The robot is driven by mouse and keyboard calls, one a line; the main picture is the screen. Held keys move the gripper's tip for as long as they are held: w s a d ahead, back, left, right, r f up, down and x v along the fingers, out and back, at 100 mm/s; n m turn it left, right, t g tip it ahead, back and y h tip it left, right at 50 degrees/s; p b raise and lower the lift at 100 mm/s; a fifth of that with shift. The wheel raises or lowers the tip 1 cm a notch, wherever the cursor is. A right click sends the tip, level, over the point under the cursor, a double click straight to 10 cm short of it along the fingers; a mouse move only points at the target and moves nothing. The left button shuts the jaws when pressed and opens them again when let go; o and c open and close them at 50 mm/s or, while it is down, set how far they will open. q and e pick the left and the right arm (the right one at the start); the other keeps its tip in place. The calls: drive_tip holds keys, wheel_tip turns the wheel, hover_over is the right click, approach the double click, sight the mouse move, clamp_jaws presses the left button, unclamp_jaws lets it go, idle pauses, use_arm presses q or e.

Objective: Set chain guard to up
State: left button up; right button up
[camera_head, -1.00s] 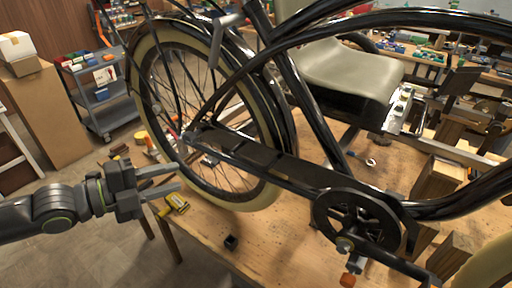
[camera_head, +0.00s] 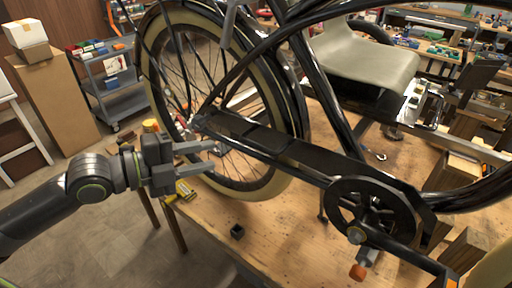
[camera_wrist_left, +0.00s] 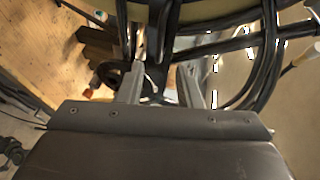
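The chain guard (camera_head: 262,138) is a long dark flat plate on the trike frame. It runs from near the rear wheel hub down to the black chainring (camera_head: 372,212). My left gripper (camera_head: 218,156) is in front of the rear wheel (camera_head: 238,182), left of the guard's rear end. Its fingers are apart with nothing seen between them. In the left wrist view the two fingers (camera_wrist_left: 160,85) are also spread, with dark tubes and wheel parts beyond them. I cannot tell the guard apart there. My right gripper is not in view.
The trike stands over a wooden workbench (camera_head: 285,235). A small black block (camera_head: 237,231) and a yellow tool (camera_head: 184,190) lie near its front edge. An orange-ended pedal (camera_head: 358,271) hangs below the chainring. A grey cart (camera_head: 112,85) stands back left.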

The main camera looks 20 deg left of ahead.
sight(254, 147)
use_arm(q)
drive_tip(key=shift+p+x, duration=1.25)
drive_tip(key=shift+x, duration=5)
drive_tip(key=shift+d, duration=0.1)
clamp_jaws()
